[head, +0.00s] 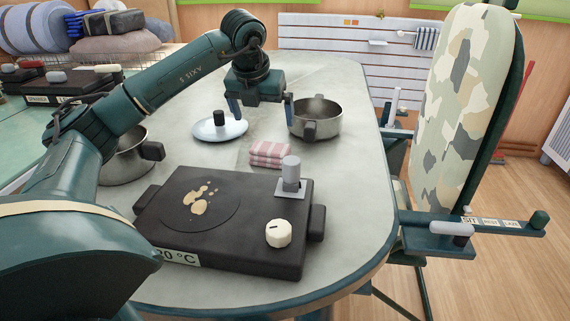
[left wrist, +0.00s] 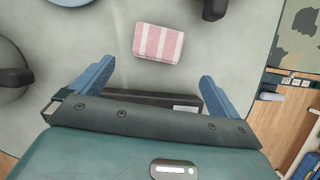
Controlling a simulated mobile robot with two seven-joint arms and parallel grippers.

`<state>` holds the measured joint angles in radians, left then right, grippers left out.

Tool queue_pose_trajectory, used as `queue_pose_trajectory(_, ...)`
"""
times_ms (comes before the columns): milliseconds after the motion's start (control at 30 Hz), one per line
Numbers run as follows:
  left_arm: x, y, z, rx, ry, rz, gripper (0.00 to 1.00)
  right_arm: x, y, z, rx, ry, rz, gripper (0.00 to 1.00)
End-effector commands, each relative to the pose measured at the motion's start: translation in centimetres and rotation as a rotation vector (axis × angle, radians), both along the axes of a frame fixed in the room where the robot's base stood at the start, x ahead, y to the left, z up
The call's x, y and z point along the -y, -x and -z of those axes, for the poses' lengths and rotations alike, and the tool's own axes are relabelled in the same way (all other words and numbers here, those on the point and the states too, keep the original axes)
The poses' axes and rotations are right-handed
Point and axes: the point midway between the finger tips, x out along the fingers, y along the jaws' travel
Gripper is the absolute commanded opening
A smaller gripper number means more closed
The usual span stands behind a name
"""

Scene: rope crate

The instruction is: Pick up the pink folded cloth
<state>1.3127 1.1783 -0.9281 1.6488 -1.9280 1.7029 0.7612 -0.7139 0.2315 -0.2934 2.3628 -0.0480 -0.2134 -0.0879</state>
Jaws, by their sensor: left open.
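The pink folded cloth (head: 270,153), with pale stripes, lies on the grey table just behind the black hot plate. It also shows in the left wrist view (left wrist: 158,43), whole and uncovered, beyond the fingertips and roughly centred between them. My left gripper (head: 262,107) is open and empty, its two blue fingers spread wide. It hangs above the table, with the cloth below it in the head picture and apart from it. In the left wrist view the open fingers (left wrist: 156,73) frame clear table. My right gripper is not in view.
The black hot plate (head: 230,246) with spilled batter, a knob and a grey lever stands in front of the cloth. A steel pot (head: 327,122) stands behind right, a lid (head: 207,131) behind left. Another pot (head: 122,170) is at left. A camouflage board (head: 462,90) rises at right.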

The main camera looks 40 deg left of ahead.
Motion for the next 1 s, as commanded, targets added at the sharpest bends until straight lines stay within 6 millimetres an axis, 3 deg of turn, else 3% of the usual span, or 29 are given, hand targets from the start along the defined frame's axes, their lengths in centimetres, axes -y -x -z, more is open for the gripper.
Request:
queue_pose_trajectory(167,-0.6,-0.2,1.5,0.001,-0.009,-0.013,1.0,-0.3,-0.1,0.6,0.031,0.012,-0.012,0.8)
queue_pose_trajectory(433,-1.3,-1.9,6.2,-0.002,-0.006,-0.01,1.0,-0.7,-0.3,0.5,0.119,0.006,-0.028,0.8)
queue_pose_trajectory(733,-1.6,-2.9,8.5,0.001,-0.007,-0.007,1.0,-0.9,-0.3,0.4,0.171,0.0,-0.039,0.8)
queue_pose_trajectory(1000,-2.1,-4.0,12.1,0.0,-0.006,-0.008,1.0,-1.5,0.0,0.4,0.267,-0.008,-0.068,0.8)
